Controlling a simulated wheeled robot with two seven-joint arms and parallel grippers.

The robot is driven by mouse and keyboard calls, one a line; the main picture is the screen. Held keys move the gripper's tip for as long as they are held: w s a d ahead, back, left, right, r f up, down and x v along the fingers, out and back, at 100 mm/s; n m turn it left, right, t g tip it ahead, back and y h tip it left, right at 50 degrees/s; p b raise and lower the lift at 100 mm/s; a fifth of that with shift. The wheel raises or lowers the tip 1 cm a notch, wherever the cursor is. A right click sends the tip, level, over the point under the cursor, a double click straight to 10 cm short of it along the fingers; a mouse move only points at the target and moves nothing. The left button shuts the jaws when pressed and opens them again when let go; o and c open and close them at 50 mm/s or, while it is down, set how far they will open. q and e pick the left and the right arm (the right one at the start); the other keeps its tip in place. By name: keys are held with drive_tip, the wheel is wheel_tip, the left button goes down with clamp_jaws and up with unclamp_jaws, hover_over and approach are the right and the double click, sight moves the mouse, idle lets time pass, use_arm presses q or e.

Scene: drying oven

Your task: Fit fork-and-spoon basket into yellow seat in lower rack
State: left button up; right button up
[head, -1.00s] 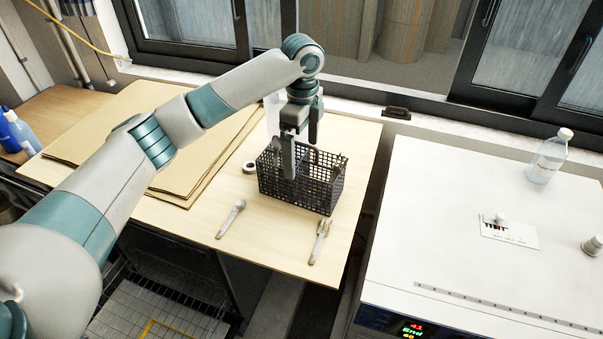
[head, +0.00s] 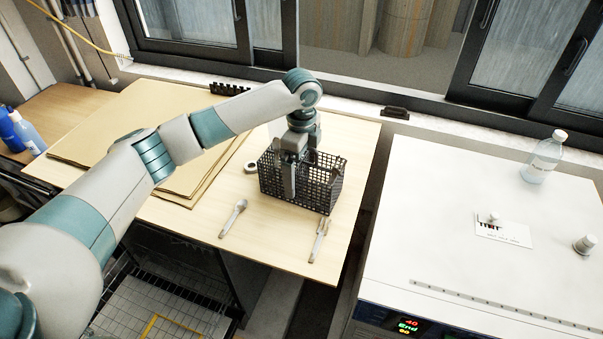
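The dark mesh basket (head: 325,190) stands upright on the wooden table. My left gripper (head: 298,178) points down into it from above, with its near finger low between the mesh walls. The far finger is partly hidden, so I cannot tell whether the fingers are apart or closed on a part of the basket. A spoon (head: 234,217) and a fork (head: 319,240) lie on the table in front of the basket. The lower rack (head: 125,310) is below the table at the bottom left, with part of the yellow seat (head: 152,325) showing. My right gripper is out of view.
The wooden table (head: 275,255) has free room around the cutlery. A tape roll (head: 250,167) lies left of the basket, and brown sheets (head: 120,110) lie farther left. A white appliance (head: 440,230) with a bottle (head: 544,158) on it stands right, across a gap.

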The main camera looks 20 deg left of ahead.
use_arm(q)
drive_tip(key=shift+f, duration=0.5)
drive_tip(key=c, duration=1.2)
drive_tip(key=shift+r, duration=0.1)
